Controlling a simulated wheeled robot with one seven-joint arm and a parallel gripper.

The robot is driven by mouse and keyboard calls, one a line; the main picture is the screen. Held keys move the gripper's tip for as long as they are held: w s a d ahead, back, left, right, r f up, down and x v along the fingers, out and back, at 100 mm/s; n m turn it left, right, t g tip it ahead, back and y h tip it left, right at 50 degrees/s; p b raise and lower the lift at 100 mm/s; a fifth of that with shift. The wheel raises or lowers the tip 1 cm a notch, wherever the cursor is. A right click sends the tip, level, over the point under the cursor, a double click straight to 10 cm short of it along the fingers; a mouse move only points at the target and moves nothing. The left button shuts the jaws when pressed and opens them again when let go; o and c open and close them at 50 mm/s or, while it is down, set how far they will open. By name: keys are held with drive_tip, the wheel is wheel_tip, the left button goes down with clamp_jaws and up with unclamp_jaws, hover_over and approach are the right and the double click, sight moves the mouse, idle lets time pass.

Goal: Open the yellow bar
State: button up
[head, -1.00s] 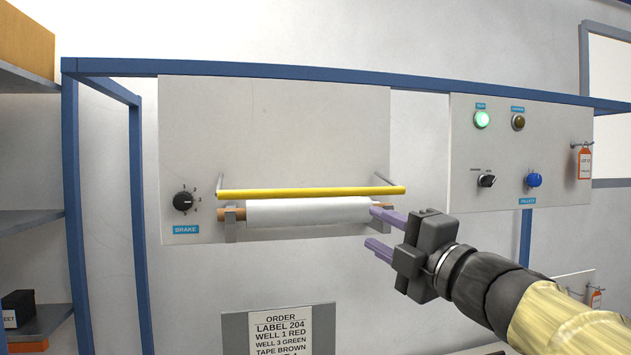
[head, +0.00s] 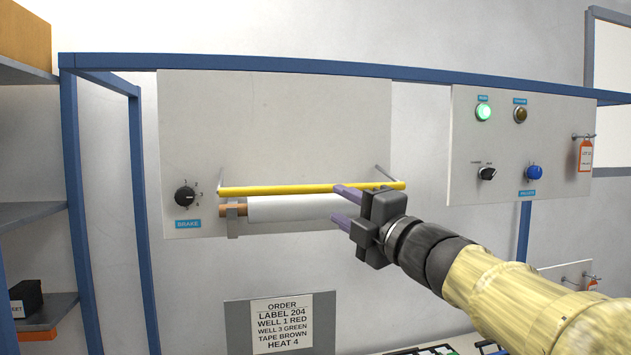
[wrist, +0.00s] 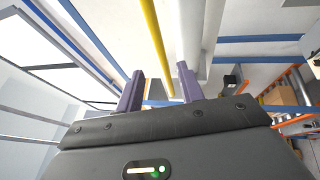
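The yellow bar (head: 285,190) runs level across the front of the grey panel, held by a thin arm at each end, above a white roll (head: 290,208). In the wrist view the yellow bar (wrist: 154,30) appears between my two finger lines, with the white roll (wrist: 190,25) beside it. My gripper (head: 333,203) is open, its purple fingers apart, one overlapping the bar's right half and the other lower, over the roll. Both fingers also show in the wrist view (wrist: 160,75). Nothing is visibly gripped; whether a finger touches the bar I cannot tell. My gripper hides the roll's right end.
A brake knob (head: 185,196) is at the panel's lower left. A control panel (head: 465,150) with lamps and knobs stands at the right. A blue frame (head: 300,66) surrounds the panels. An order sheet (head: 282,325) hangs below. Shelves (head: 30,213) stand at the left.

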sight(315, 190)
drive_tip(key=p+x, duration=0.3)
drive_tip(key=x, duration=0.5)
drive_tip(key=shift+w+a+r, duration=0.2)
drive_tip(key=shift+w+a, duration=0.05)
drive_tip(key=shift+w, duration=0.05)
drive_tip(key=shift+w+a+p, duration=0.3)
drive_tip(key=shift+w, duration=0.1)
drive_tip(key=shift+s, duration=0.1)
clamp_jaws()
